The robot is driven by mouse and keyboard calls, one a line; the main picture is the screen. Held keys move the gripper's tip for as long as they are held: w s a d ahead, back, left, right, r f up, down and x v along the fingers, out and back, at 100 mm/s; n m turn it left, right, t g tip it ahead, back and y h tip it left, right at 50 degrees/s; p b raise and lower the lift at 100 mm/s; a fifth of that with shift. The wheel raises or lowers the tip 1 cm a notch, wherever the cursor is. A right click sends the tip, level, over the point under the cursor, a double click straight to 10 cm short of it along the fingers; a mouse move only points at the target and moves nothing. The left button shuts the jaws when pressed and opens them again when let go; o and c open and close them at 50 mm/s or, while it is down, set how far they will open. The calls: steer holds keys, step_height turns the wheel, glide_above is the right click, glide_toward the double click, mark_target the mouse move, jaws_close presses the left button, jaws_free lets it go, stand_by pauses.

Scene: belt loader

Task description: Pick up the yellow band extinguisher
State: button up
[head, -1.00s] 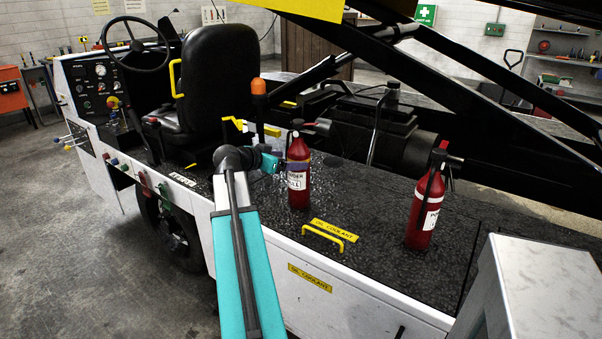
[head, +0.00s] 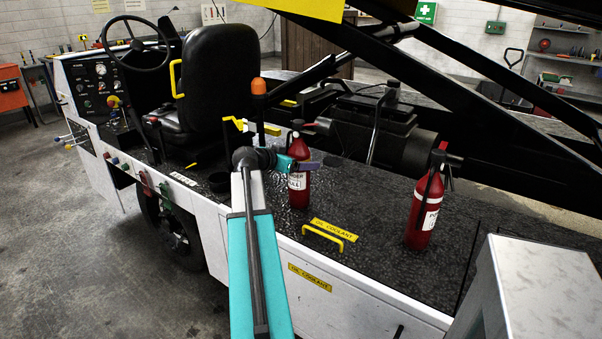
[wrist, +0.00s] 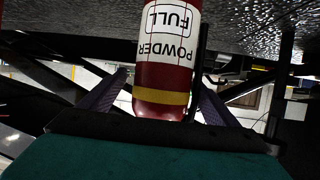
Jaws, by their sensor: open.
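A red extinguisher (head: 298,188) with a white label stands upright on the black deck of the loader, behind my gripper in the head view. In the upside-down wrist view, the same extinguisher (wrist: 166,75) shows a POWDER FULL label and a yellow band (wrist: 161,96) on its body. My gripper (head: 308,167) is level with its upper body, and the arm hides the band in the head view. In the wrist view, my gripper's (wrist: 162,84) purple fingers are apart, one on each side of the extinguisher. I cannot tell whether either finger touches it.
A second red extinguisher (head: 424,212) stands farther right on the deck; no yellow band shows on it. A yellow handle (head: 323,235) sits on the near edge. An orange beacon (head: 259,88) and black seat (head: 213,85) are left. Dark diagonal beams cross behind.

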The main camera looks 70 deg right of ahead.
steer(key=p+x, duration=0.1)
steer(key=x, duration=0.3)
stand_by(0.5)
steer(key=shift+r, duration=0.1)
steer(key=c, duration=2)
